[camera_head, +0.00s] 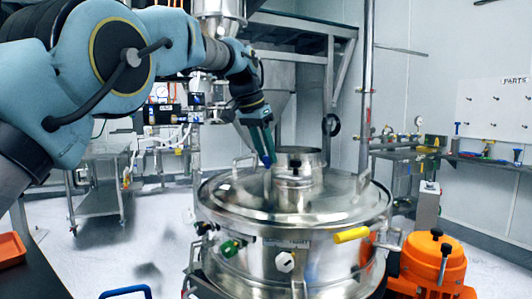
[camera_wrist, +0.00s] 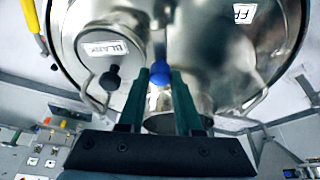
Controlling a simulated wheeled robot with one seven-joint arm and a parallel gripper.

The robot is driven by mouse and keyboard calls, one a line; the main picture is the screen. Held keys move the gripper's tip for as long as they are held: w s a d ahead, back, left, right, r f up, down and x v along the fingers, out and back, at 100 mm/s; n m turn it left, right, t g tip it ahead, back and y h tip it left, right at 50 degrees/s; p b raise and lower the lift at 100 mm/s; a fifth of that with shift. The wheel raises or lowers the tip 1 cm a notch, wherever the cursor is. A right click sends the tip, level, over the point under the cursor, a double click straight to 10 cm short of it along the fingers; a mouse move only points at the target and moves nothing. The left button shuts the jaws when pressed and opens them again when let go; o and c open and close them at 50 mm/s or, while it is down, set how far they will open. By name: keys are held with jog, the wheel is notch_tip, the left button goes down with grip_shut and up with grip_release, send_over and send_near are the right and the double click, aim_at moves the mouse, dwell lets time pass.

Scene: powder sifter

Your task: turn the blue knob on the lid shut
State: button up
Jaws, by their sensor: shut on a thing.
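The round steel lid (camera_head: 340,197) lies on top of the large steel sifter drum (camera_head: 320,262) in the head view. The blue knob (camera_wrist: 160,102) shows in the wrist view between the two green fingers of my gripper (camera_wrist: 159,75). The fingers stand close on either side of the knob, shut on it. In the head view my gripper (camera_head: 267,160) points down at the lid, left of the steel neck. The knob is hard to tell from the fingertips there, and its turned angle is not clear.
A black knob (camera_head: 295,171) sits close to the right of my gripper, by an open steel neck (camera_head: 304,154). A yellow handle (camera_head: 352,235) sticks out at the drum's front right. An orange machine (camera_head: 432,264) stands at the right. A cart (camera_head: 100,187) stands behind at the left.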

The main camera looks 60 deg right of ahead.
grip_shut()
jog(key=shift+s+r, duration=0.1)
jog(key=n+p, duration=0.1)
jog(key=n, duration=0.1)
jog(key=n+t+p, duration=0.1)
jog(key=n, duration=0.1)
jog(key=shift+s+r+t+p, duration=0.1)
jog(key=shift+r+t+p, duration=0.05)
jog(key=shift+t+p, duration=0.2)
jog(key=n+t+p, duration=0.1)
jog(key=n+p, duration=0.1)
jog(key=n+t+p, duration=0.1)
jog(key=n+p, duration=0.1)
jog(key=n, duration=0.1)
jog(key=shift+s+y, duration=0.1)
jog(key=shift+y, duration=0.2)
jog(key=n+t+y+p, duration=0.1)
jog(key=n+p, duration=0.3)
jog(key=shift+d+n+p, duration=0.15)
jog(key=shift+n+p, duration=0.15)
jog(key=shift+n, duration=0.1)
jog(key=n+p, duration=0.2)
jog(key=n+y+p, duration=0.1)
jog(key=n+p, duration=0.1)
jog(key=shift+d+t+y, duration=0.1)
jog(key=shift+t+y, duration=0.2)
jog(key=shift+t, duration=0.05)
jog(key=shift+f, duration=0.2)
